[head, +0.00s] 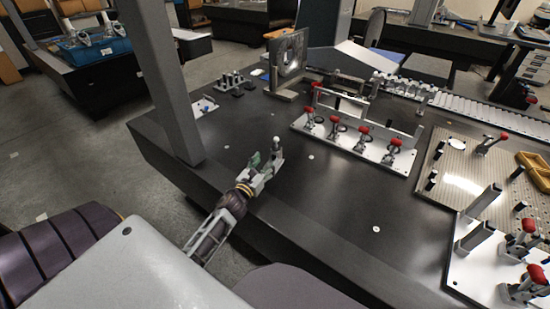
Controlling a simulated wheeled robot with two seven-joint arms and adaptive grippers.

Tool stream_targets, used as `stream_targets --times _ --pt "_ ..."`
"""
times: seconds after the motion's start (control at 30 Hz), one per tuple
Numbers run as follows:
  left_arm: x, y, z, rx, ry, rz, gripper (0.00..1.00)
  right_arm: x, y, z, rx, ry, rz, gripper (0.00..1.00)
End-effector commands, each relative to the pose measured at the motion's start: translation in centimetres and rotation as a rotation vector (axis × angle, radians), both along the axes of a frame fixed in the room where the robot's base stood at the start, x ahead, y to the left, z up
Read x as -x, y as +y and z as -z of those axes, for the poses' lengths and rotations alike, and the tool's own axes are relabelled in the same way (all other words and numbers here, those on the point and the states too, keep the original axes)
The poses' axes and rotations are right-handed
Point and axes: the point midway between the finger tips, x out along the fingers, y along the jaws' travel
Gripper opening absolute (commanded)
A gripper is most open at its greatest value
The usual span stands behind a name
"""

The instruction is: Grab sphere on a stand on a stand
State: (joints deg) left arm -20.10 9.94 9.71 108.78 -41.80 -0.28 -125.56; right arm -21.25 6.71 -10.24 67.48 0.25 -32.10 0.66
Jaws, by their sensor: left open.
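The sphere on a stand (277,147) is a small pale ball on top of a short grey post. It stands upright on the dark table (335,215), near the table's front left edge. My left gripper (268,167) reaches in from the lower left, low over the table edge, with its fingers open right at the post. The fingers partly hide the lower part of the stand. I cannot tell whether they touch it. My right gripper is not in view.
A white fixture plate with red-handled clamps (365,146) lies behind to the right. A grey column (165,80) rises at the left. Several small black-based posts (237,84) and a grey ring block (290,58) stand farther back. The table's middle front is clear.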

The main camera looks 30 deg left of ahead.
Motion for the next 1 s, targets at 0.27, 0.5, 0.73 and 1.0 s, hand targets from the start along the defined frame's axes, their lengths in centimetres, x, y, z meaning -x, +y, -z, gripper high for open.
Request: stream_targets --times 0.27,0.5,0.73,1.0 --pt "-2.3 0.3 0.0 -0.001 -0.001 0.0 0.61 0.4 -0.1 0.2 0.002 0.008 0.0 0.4" --pt "-3.2 0.3 0.0 -0.001 0.001 0.0 0.61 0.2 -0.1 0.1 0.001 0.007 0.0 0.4" --pt "-3.2 0.4 0.0 -0.001 0.0 0.0 0.61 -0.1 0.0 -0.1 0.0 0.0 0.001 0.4" --pt "-3.6 0.4 -0.1 -0.001 -0.001 0.0 0.61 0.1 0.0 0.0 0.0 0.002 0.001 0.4"
